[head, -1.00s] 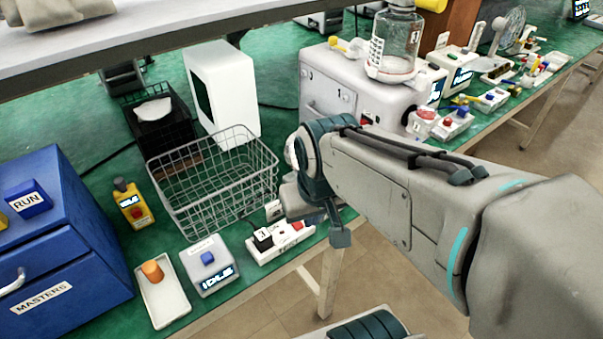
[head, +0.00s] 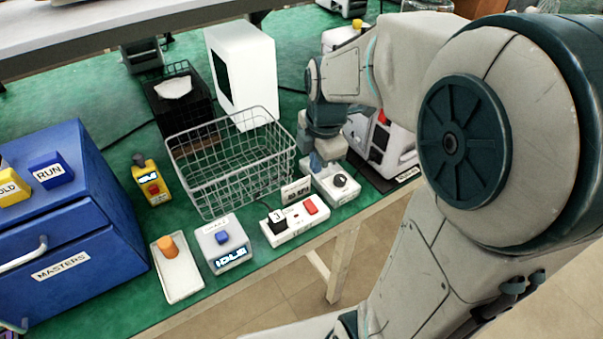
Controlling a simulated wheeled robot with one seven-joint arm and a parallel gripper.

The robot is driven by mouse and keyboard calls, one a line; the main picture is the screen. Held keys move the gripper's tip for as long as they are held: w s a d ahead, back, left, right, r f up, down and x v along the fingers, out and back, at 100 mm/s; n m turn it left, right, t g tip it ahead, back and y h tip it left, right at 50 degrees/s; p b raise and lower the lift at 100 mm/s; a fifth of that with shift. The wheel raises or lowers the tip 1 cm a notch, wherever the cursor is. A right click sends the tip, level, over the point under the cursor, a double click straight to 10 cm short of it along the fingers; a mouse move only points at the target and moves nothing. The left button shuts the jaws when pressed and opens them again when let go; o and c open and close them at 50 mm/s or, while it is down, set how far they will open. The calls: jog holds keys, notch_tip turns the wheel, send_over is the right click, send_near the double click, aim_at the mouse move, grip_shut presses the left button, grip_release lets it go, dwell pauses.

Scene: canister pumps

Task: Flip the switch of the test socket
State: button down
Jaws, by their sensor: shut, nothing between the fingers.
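The test socket appears to be the white strip (head: 292,230) near the table's front edge. A black plug (head: 277,222) sits in its left part, and a red switch (head: 311,206) is at its right end. Which way the switch is tipped is too small to tell. My gripper (head: 318,164) points down behind and slightly right of the strip, apart from the red switch. It is shut and empty. Its tips are small and partly lost against the things behind them.
A white box with a black knob (head: 340,180) stands right of the strip, close to my gripper. A small label card (head: 296,190) stands behind the strip. A wire basket (head: 215,190) is behind left. A white box with a blue button (head: 222,237) is left.

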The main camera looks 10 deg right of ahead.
jog(key=n, duration=0.1)
send_near(309, 202)
jog(key=f, duration=0.4)
jog(key=w+f, duration=0.1)
jog(key=f, duration=0.1)
jog(key=shift+a+f, duration=0.15)
jog(key=shift+f, duration=0.2)
